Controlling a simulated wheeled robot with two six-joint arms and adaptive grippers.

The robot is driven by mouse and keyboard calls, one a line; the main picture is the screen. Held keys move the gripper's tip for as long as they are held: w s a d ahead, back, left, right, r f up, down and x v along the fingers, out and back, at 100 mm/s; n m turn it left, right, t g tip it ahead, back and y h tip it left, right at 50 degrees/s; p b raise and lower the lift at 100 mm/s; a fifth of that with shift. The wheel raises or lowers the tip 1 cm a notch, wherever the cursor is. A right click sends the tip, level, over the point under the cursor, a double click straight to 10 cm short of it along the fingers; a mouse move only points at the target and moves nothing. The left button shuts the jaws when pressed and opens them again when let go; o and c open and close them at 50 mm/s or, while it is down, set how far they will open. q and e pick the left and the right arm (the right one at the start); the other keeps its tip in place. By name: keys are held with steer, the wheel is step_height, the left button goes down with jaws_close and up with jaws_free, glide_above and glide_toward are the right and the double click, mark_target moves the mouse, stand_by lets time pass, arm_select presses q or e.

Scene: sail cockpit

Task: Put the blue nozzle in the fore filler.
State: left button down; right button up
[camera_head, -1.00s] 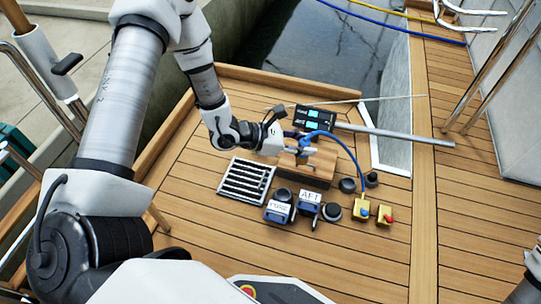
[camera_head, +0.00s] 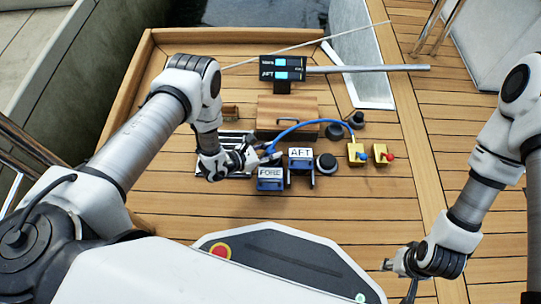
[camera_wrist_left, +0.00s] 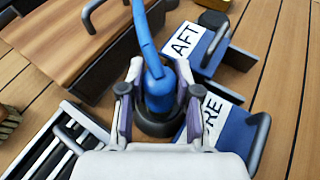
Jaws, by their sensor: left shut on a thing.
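My left gripper (camera_head: 262,157) is shut on the blue nozzle, whose blue hose (camera_head: 300,124) arcs right to a yellow box. In the left wrist view, the blue nozzle (camera_wrist_left: 158,88) points down between the fingers (camera_wrist_left: 157,100). Its lower end overlaps a round black fitting (camera_wrist_left: 160,126) beside the FORE label (camera_wrist_left: 217,108). I cannot tell whether the tip is inside or just above it. The blue FORE flap (camera_head: 270,184) is close to the gripper. The AFT flap (camera_head: 300,164) stands to its right. My right gripper (camera_head: 398,275) is far from them at lower right, its fingers unclear.
A wooden box (camera_head: 287,112) stands behind the fillers. A slatted grille (camera_head: 235,139) is behind the left gripper. Yellow boxes with a blue knob (camera_head: 357,154) and a red knob (camera_head: 381,155) stand at right. A black round fitting (camera_head: 326,164) is beside AFT.

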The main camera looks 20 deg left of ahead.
arm_select(q)
steer(key=shift+f, duration=0.5)
steer(key=c, duration=0.8)
jaws_free()
arm_select(e)
steer(key=shift+f, duration=0.35)
steer(key=shift+r, duration=0.1)
arm_select(q)
steer(key=shift+s+a+r+p, duration=0.15)
steer(key=shift+a+r+p, duration=0.05)
steer(key=shift+r+p, duration=0.2)
steer(key=p+v, duration=0.6)
steer(key=v, duration=0.5)
steer(key=shift+s, duration=0.2)
arm_select(e)
step_height(320, 180, up, 7)
steer(key=shift+s+f, duration=0.2)
arm_select(q)
steer(key=shift+a, duration=0.15)
